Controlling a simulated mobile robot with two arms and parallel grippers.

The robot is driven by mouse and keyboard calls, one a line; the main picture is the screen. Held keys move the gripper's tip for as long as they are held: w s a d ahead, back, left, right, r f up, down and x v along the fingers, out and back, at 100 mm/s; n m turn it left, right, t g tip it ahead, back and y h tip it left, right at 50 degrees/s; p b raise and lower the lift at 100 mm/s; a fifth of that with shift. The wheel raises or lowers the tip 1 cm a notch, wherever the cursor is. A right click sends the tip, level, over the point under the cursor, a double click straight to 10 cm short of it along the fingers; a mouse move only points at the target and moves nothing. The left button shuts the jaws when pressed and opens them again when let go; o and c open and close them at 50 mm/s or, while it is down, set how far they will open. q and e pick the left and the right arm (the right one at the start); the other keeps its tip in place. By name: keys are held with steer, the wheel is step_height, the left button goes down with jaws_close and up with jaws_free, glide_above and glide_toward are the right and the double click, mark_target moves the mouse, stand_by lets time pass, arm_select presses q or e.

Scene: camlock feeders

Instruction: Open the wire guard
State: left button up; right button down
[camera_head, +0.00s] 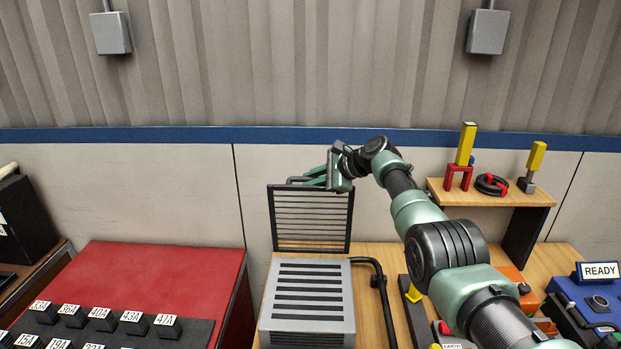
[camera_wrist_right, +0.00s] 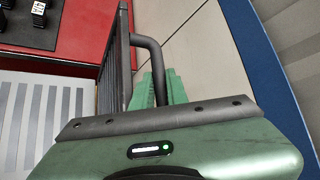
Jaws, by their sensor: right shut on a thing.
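The wire guard (camera_head: 311,228) is a black frame with thin horizontal bars. It stands about upright at the back of the grey slotted box (camera_head: 347,325). My right gripper (camera_head: 312,179) is at the guard's top edge, shut on its dark bent handle (camera_wrist_right: 152,50). In the right wrist view the green fingers (camera_wrist_right: 160,88) are around the handle, and the guard (camera_wrist_right: 116,62) shows edge-on to the left. The exact contact at the fingertips is partly hidden. My left gripper is not in view.
A red surface (camera_head: 150,265) with rows of labelled black blocks lies to the left. A black bent pipe (camera_head: 379,283) stands right of the box. A wooden shelf (camera_head: 500,197) with yellow-handled clamps and a blue READY unit (camera_head: 575,300) are at right. The wall is close behind.

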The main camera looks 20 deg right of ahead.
steer(key=c, duration=1.7)
jaws_free()
steer(key=shift+a+f, duration=0.1)
steer(key=shift+f, duration=0.05)
steer(key=shift+b+v, duration=0.45)
steer(key=shift+v, duration=0.4)
steer(key=b+v, duration=0.2)
steer(key=v, duration=0.3)
steer(key=shift+s, duration=0.1)
steer(key=shift+s+d+r, duration=0.3)
steer(key=shift+r, duration=0.15)
